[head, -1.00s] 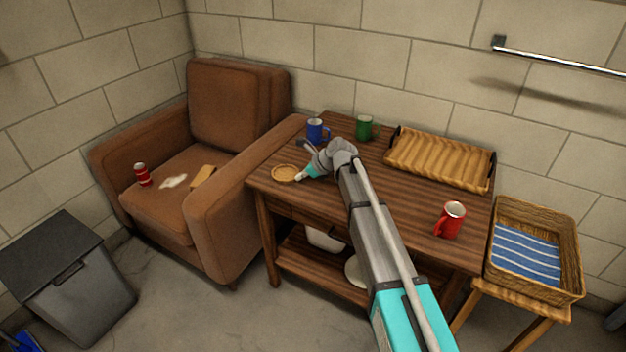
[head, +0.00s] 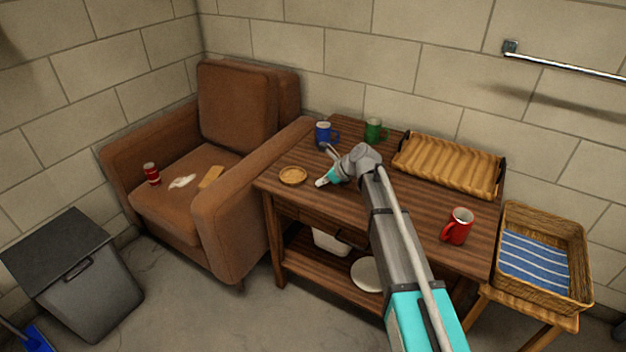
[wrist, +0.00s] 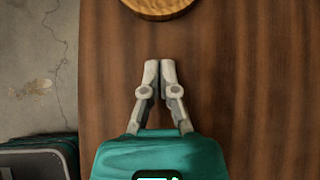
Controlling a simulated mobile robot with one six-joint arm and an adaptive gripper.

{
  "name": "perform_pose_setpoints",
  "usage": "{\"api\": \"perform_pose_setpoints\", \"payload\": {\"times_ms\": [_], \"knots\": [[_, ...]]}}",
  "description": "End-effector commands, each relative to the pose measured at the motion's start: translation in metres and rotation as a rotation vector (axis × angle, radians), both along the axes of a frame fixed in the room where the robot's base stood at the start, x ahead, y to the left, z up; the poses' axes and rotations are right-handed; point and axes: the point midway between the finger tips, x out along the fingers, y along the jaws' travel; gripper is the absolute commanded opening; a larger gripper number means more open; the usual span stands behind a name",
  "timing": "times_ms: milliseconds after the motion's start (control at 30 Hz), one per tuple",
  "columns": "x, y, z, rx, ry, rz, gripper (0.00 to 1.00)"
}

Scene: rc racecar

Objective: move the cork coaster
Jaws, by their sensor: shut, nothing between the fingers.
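The cork coaster (head: 293,176) is a round tan disc with a raised rim. It lies flat on the dark wooden table (head: 400,205), near the table's left end. In the wrist view the coaster (wrist: 158,8) is cut off by the top edge, ahead of the fingertips. My gripper (head: 320,183) is just right of the coaster in the head view, apart from it. In the wrist view my gripper (wrist: 160,64) has its two fingertips together with nothing between them, over bare wood.
A blue mug (head: 323,132) and a green mug (head: 374,130) stand behind my gripper. A wicker tray (head: 450,164) lies at the back right, and a red mug (head: 458,227) stands at the front right. An armchair (head: 222,230) adjoins the table's left side.

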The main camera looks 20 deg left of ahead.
Motion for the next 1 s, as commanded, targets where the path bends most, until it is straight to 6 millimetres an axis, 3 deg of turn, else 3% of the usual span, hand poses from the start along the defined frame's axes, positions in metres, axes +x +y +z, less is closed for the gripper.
{"api": "perform_pose_setpoints", "payload": {"times_ms": [33,600,1000], "knots": [[-0.001,-0.005,0.01,0.0,0.001,-0.001,0.0],[-0.005,-0.051,0.056,0.0,0.0,-0.001,0.0],[-0.005,-0.064,0.066,0.0,-0.001,-0.001,0.0]]}}
